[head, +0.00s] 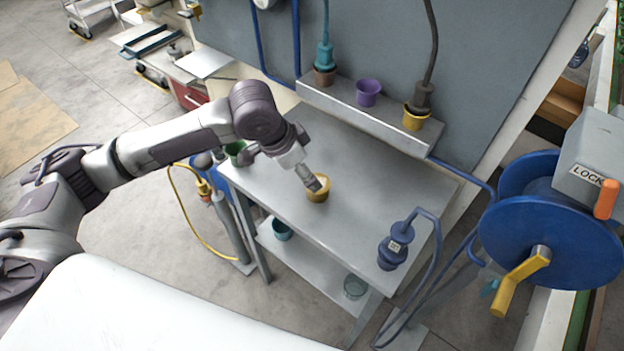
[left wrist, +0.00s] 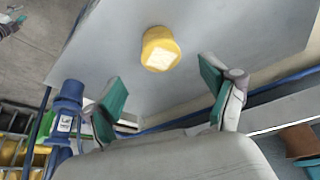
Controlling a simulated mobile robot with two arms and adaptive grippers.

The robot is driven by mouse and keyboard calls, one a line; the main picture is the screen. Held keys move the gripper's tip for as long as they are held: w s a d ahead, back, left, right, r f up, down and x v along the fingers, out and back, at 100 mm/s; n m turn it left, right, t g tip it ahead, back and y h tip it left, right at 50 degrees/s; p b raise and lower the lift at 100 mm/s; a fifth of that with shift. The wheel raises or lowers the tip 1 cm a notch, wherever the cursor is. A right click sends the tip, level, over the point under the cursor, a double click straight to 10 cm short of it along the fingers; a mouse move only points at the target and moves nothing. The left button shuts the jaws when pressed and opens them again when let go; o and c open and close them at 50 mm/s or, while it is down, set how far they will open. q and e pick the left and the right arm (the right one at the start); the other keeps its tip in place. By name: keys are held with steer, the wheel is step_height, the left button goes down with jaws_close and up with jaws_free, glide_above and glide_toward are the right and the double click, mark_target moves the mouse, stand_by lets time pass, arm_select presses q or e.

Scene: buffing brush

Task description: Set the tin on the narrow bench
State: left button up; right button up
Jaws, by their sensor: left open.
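A small round yellow tin (head: 318,194) stands on the grey metal table, under my left gripper (head: 316,183), which hides part of it. In the left wrist view the yellow tin (left wrist: 160,48) shows a pale square patch and lies beyond the fingertips, apart from them. My left gripper (left wrist: 158,75) is open and empty, with green finger pads spread wide. A narrow raised grey bench (head: 345,107) runs along the back of the table. I cannot tell whether this or the table is the named bench. My right gripper is out of view.
The raised bench carries a brown pot (head: 325,76), a purple cup (head: 368,93) and a yellow pot (head: 415,118). A blue corded device (head: 392,252) stands at the table's front right. A green cup (head: 236,153) is at its left edge. A blue reel (head: 545,225) stands right.

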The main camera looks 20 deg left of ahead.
arm_select(q)
steer(key=shift+v, duration=1.8)
